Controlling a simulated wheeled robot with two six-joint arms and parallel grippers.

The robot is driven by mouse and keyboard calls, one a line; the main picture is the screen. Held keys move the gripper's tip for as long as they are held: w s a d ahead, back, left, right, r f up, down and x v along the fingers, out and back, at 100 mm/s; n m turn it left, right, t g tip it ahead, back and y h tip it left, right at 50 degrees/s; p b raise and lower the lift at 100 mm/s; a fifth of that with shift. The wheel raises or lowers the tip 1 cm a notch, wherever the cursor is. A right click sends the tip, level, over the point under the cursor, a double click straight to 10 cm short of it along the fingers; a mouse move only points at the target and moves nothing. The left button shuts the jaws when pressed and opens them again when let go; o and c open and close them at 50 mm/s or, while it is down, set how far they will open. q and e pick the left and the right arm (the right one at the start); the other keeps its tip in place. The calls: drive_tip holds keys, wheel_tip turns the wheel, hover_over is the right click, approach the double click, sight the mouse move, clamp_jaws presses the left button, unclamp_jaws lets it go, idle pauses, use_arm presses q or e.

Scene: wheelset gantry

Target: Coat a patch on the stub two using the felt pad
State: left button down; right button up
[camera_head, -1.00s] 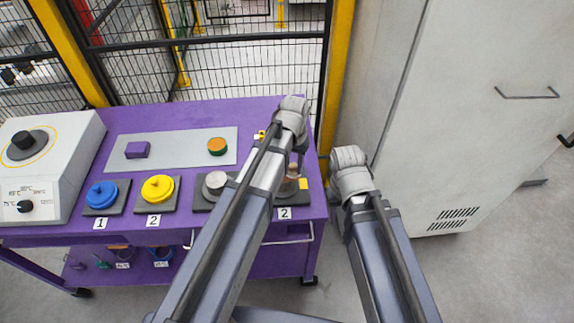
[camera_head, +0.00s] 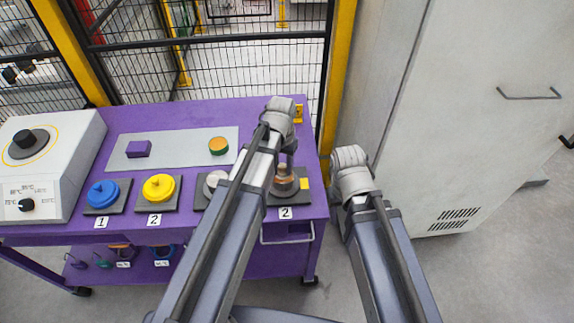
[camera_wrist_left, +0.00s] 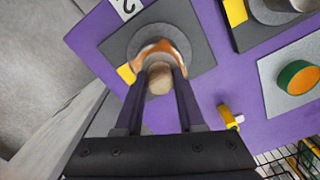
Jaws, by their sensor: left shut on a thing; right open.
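My left gripper (camera_wrist_left: 158,85) is shut on the felt pad's tan, rounded handle (camera_wrist_left: 159,78). In the head view the handle (camera_head: 282,170) stands upright over stub two (camera_head: 281,187), a round grey stub on a dark plate at the table's right, by a "2" label. In the left wrist view, an orange-copper and white rounded part shows under the handle, above the grey stub (camera_wrist_left: 143,40). The pad's underside is hidden, so I cannot tell whether it touches the stub. My right arm's wrist shows right of the table; its gripper jaws are hidden.
On the purple table (camera_head: 190,115) stand a blue pot (camera_head: 102,194), a yellow pot (camera_head: 158,187) and a grey stub (camera_head: 215,180) to the left. A grey mat (camera_head: 180,145) bears a purple block (camera_head: 138,149) and a green-orange round piece (camera_head: 218,146). A cabinet (camera_head: 460,120) stands right.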

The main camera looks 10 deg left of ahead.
use_arm(q)
drive_tip(key=shift+s+a, duration=0.25)
drive_tip(key=shift+a, duration=0.6)
drive_tip(key=shift+s+a, duration=0.25)
drive_tip(key=shift+a, duration=0.6)
drive_tip(key=shift+r+p, duration=0.5)
drive_tip(key=shift+p, duration=0.05)
wheel_tip(320, 180, up, 5)
drive_tip(key=p, duration=0.4)
drive_tip(key=shift+p, duration=0.4)
wheel_tip(320, 180, up, 3)
drive_tip(key=p, duration=0.3)
drive_tip(key=shift+f, duration=0.1)
